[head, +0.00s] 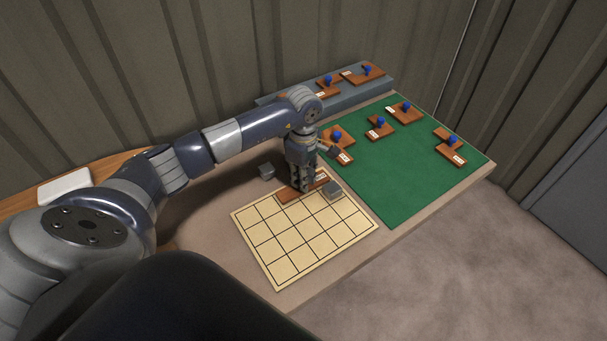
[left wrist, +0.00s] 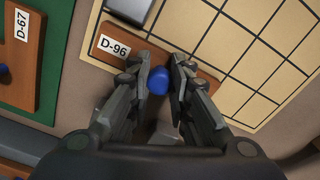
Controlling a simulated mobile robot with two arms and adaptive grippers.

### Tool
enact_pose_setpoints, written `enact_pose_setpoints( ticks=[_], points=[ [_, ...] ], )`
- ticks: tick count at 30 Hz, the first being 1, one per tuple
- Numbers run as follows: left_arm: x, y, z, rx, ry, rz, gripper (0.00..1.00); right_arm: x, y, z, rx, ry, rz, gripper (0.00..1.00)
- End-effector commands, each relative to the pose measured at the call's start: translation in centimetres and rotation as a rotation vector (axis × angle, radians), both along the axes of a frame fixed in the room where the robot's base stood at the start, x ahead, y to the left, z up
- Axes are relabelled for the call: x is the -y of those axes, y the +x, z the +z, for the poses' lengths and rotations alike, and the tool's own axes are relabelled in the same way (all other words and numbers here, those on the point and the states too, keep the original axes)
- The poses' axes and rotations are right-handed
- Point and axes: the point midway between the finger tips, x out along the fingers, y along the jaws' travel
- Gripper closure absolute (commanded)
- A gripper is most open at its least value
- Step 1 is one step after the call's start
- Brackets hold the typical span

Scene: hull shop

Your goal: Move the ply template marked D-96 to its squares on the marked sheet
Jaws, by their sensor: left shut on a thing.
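The ply template D-96 (head: 287,196) is a reddish-brown strip with a white label. It is at the far edge of the marked sheet (head: 291,254), a cream board with black grid lines. My left gripper (head: 302,187) points down at it. In the left wrist view, the fingers of my left gripper (left wrist: 166,76) are shut around the blue knob (left wrist: 158,84) of the template (left wrist: 145,46), whose label reads D-96. The template overlaps the sheet's edge squares there (left wrist: 200,35). I cannot tell whether it touches the sheet. My right gripper is not in view.
A grey block (head: 333,189) sits at the sheet's far right corner; another (head: 266,171) lies behind the sheet. The green mat (head: 400,170) holds several blue-knobbed templates, including D-67 (left wrist: 27,50). A grey-blue shelf (head: 290,98) behind holds more. A white item (head: 65,187) lies at left.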

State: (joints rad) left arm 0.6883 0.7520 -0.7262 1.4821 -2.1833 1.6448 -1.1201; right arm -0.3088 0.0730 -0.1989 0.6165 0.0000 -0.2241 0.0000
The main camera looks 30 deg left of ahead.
Motion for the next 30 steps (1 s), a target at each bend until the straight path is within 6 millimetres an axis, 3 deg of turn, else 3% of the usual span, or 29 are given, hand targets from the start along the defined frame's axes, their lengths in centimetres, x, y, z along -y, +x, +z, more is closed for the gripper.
enact_pose_setpoints(
  ticks=[8, 9, 11, 23, 26, 30],
  points=[
    [0.0, 0.0, -0.4, 0.001, 0.001, -0.001, 1.0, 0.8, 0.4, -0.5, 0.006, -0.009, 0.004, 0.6],
    [0.0, 0.0, -0.3, 0.001, 0.001, -0.001, 0.75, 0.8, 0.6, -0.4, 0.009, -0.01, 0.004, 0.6],
    [0.0, 0.0, -0.3, 0.001, 0.001, -0.001, 0.61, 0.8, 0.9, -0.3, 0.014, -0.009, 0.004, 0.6],
    [0.0, 0.0, 0.1, 0.0, 0.0, 0.0, 0.61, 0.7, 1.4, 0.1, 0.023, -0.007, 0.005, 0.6],
    [0.0, 0.2, 1.0, 0.006, 0.001, -0.001, 0.61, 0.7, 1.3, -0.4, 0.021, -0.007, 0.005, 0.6],
    [-0.1, 0.2, 3.7, 0.008, 0.002, -0.001, 0.61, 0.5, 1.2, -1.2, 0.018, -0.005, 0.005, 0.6]
  ],
)
